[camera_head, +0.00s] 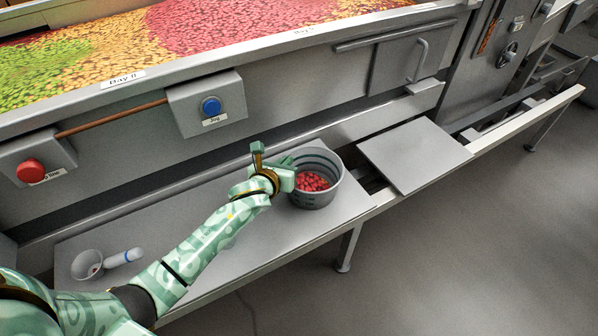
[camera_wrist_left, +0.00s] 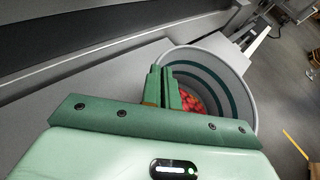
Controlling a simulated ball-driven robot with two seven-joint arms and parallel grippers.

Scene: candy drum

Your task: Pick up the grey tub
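The grey tub (camera_head: 327,199) stands upright near the right end of the grey bench top, with red candies (camera_head: 311,182) inside. It also shows in the left wrist view (camera_wrist_left: 238,84), with dark bands around its inner wall. My left gripper (camera_head: 287,178) is at the tub's left rim. In the left wrist view its green fingers (camera_wrist_left: 162,88) are close together at the near-left wall, one outside and one inside, with the wall between them. The fingers hide that part of the rim. I see no clear gap under the tub. My right gripper is not in view.
A small white scoop (camera_head: 88,264) lies at the bench's left end. A flat grey plate (camera_head: 414,155) lies right of the tub. Behind stands the candy bay, with a blue button (camera_head: 211,106) and a red button (camera_head: 30,171) on its front. Open floor is at front right.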

